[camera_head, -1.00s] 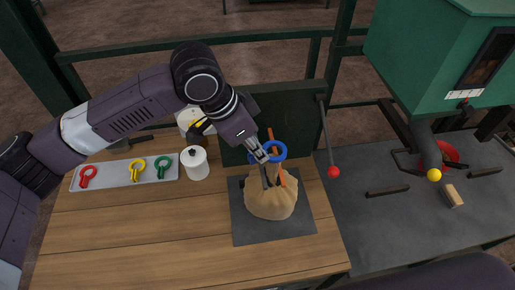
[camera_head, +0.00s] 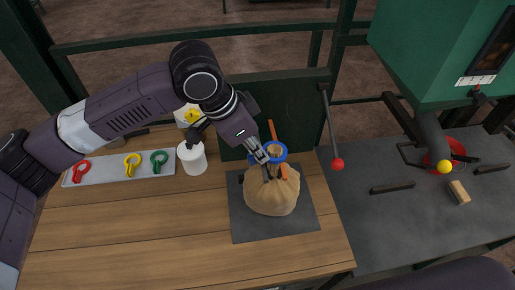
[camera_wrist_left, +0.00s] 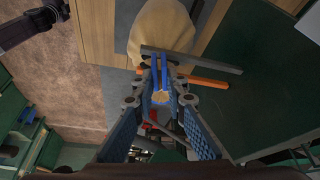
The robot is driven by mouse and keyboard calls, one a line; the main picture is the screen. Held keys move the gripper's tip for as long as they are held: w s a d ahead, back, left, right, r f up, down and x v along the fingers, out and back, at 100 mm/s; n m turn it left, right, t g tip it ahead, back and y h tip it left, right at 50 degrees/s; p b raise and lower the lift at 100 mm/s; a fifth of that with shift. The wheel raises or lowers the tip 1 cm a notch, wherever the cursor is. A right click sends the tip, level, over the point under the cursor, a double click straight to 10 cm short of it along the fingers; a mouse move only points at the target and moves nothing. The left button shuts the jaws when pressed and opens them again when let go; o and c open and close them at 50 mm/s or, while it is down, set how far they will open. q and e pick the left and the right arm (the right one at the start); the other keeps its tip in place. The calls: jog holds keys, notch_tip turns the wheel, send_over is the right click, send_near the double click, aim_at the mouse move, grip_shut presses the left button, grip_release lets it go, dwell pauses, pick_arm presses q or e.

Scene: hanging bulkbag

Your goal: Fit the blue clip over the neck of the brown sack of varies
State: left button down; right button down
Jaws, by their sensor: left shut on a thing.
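The brown sack (camera_head: 272,193) stands on a dark mat (camera_head: 240,222) on the wooden table, its gathered neck pointing up. The blue clip (camera_head: 283,152) is a ring at the neck's top. Tan cloth shows inside the ring, but I cannot tell how far down the ring sits. My left gripper (camera_head: 262,157) is shut on the clip just above the sack. In the left wrist view the blue clip (camera_wrist_left: 160,72) shows between the fingers, with the sack (camera_wrist_left: 155,30) beyond. The right gripper is not in view.
An orange bar (camera_head: 273,131) and a dark grey bar (camera_wrist_left: 190,59) stand close by the neck. A tray (camera_head: 100,175) with red, yellow and green clips lies left, beside a white canister (camera_head: 193,159). A red-knobbed lever (camera_head: 337,164) stands right. The front table is clear.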

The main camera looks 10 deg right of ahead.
pick_arm(q)
jog(key=shift+f+b, duration=0.4)
jog(key=shift+f, duration=1.55)
jog(key=c, duration=1.8)
grip_release()
jog(key=shift+c, duration=0.2)
jog(key=o, duration=0.5)
jog(key=shift+o, duration=0.2)
jog(key=shift+r, duration=0.1)
